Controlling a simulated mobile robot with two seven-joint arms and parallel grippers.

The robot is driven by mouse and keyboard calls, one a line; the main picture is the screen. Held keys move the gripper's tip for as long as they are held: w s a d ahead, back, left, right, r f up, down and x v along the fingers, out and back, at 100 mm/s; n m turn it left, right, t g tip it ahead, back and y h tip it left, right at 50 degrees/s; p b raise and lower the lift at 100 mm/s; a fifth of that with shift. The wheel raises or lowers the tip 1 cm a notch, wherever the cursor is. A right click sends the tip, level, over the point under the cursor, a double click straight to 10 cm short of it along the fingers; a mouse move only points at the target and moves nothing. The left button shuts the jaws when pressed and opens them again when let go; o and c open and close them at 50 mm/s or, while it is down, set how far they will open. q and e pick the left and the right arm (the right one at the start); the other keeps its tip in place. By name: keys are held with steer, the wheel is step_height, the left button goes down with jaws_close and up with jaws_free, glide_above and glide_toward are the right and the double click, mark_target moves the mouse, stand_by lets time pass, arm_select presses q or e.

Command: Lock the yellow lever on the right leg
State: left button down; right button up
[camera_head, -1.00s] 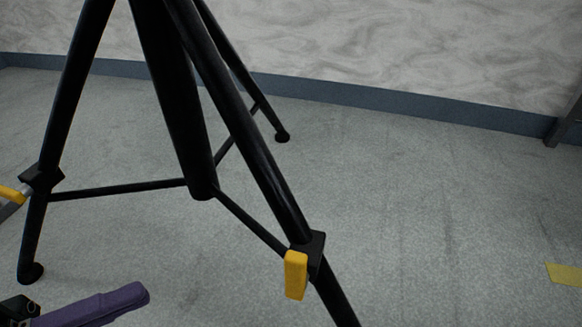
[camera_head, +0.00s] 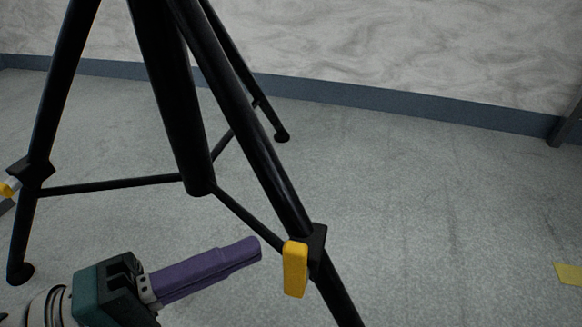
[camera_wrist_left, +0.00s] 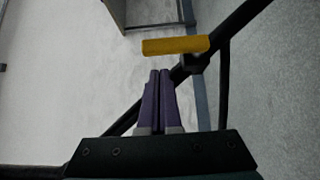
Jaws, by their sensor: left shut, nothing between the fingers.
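The yellow lever (camera_head: 295,268) sits on a black clamp (camera_head: 317,248) on the tripod's right leg (camera_head: 250,135). It hangs roughly upright in the head view. My left gripper (camera_head: 259,247), with purple fingers, is shut and empty. Its tips are a little to the left of the lever, with a gap in the picture. In the left wrist view the yellow lever (camera_wrist_left: 176,45) lies crosswise just beyond the shut fingertips (camera_wrist_left: 159,73). I cannot tell whether they touch. My right gripper is not in view.
The tripod's left leg (camera_head: 56,85) has a clamp with another yellow lever (camera_head: 8,188) at the left edge. Thin braces join the legs to the centre column (camera_head: 172,100). Yellow tape (camera_head: 570,273) lies on the floor at right.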

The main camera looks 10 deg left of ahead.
arm_select(q)
steer(key=shift+s+d, duration=0.15)
steer(key=shift+d, duration=0.7)
